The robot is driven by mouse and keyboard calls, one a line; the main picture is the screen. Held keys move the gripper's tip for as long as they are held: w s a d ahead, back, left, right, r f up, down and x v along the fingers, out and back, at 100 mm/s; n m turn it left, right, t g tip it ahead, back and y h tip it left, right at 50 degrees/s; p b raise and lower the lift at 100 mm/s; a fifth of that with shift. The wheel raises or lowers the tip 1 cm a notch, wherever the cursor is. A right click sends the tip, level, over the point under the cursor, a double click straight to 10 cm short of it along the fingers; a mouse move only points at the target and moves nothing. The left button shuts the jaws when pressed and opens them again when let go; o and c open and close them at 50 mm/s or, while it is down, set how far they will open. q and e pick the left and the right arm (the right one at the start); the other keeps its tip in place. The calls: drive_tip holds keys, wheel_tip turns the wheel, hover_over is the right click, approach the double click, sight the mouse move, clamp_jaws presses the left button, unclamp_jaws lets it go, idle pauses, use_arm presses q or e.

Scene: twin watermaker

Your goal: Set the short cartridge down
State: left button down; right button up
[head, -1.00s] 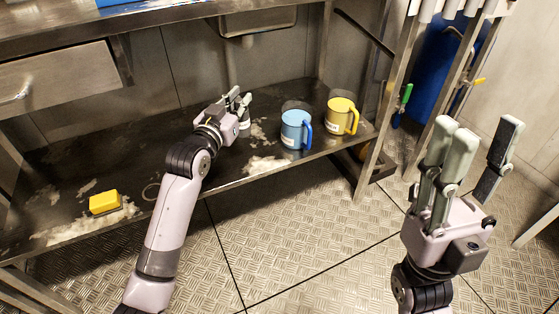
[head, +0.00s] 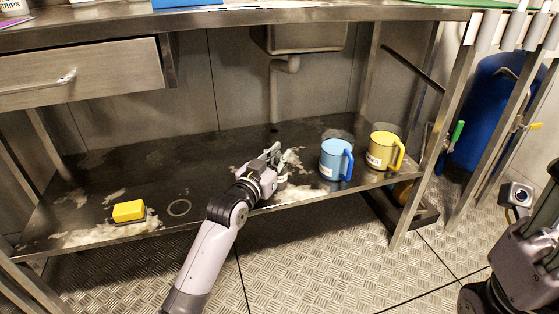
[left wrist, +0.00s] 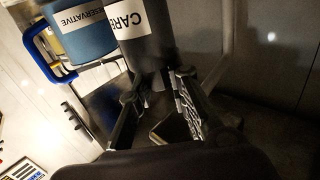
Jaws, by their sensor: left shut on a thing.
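My left gripper (head: 272,158) is over the lower steel shelf (head: 120,180), left of the blue mug. It is shut on the short cartridge, a dark grey cylinder (left wrist: 147,45) with a white label reading "CAR…" in the left wrist view. In the head view only a small pale part of the cartridge (head: 282,180) shows beside the fingers. I cannot tell whether its base touches the shelf. My right gripper (head: 525,262) is at the right edge, partly cut off, and its fingers cannot be made out.
A blue mug (head: 333,160) and a yellow mug (head: 380,152) stand on the shelf to the right. A yellow sponge (head: 128,210) lies at the left, near a pale ring mark (head: 179,208). White residue patches mark the shelf. A drain pipe (head: 274,90) hangs behind.

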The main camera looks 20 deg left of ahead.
use_arm(q)
drive_tip(key=c, duration=1.5)
unclamp_jaws()
drive_tip(key=shift+s+r, duration=0.1)
